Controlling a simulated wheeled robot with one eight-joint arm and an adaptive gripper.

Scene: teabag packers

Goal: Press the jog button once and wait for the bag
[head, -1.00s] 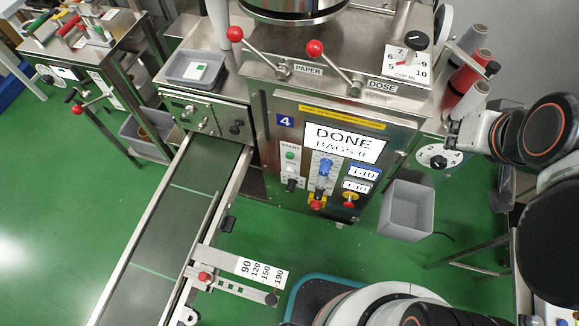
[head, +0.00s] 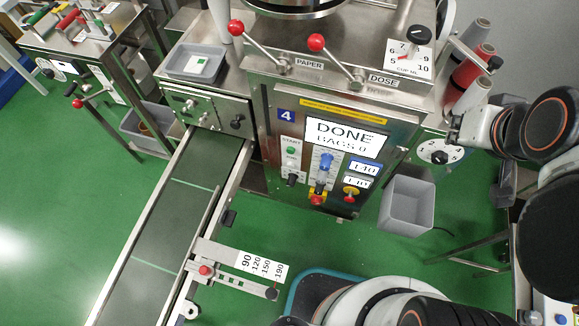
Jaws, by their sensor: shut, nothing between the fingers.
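The teabag machine's front panel (head: 290,112) carries a number 4 plate and a white display (head: 345,138) reading DONE, with a line like BAGS 0 under it. A green button (head: 291,150) sits under the word START. A black control (head: 292,180) is below it. I cannot read which one is marked jog. No bag shows on the dark conveyor belt (head: 165,225). My gripper (head: 455,134) is small at the right, shut and empty, apart from the panel, its fingertips unclear.
Two red-knobbed levers marked PAPER (head: 236,27) and DOSE (head: 316,42) stick up above the panel. A grey bin (head: 407,205) stands at its right. A rail with a length scale (head: 262,266) crosses beside the belt. Thread spools (head: 470,68) stand at the upper right.

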